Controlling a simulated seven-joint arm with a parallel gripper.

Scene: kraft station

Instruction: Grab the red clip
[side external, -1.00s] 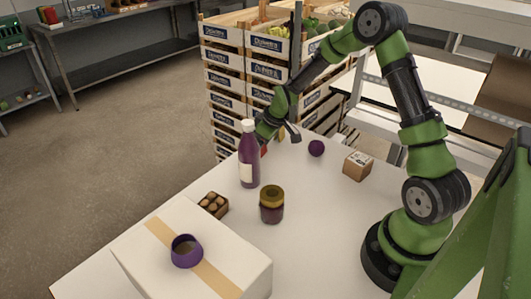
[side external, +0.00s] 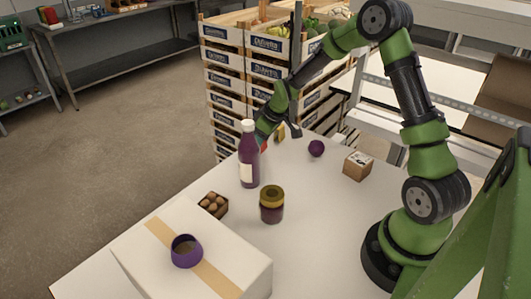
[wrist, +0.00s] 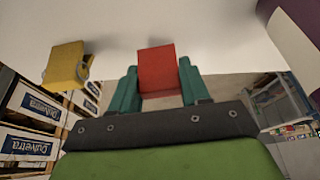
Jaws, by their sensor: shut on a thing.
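The red clip shows as a red block (wrist: 157,70) between the two teal fingers of my gripper (wrist: 159,88) in the wrist view. My gripper is shut on it. In the side external view a small red patch of the clip (side external: 264,147) shows just right of the purple bottle (side external: 249,155), near the table's far edge. The bottle and my arm hide most of the clip and the fingertips there. Whether the clip is clear of the table is hard to tell.
A yellow object (wrist: 65,66) stands left of the clip in the wrist view. A purple ball (side external: 316,148), small carton (side external: 357,166), jar (side external: 271,205), egg box (side external: 213,204) and large white box (side external: 170,235) are on the table (side external: 315,225). Stacked crates (side external: 225,100) stand behind.

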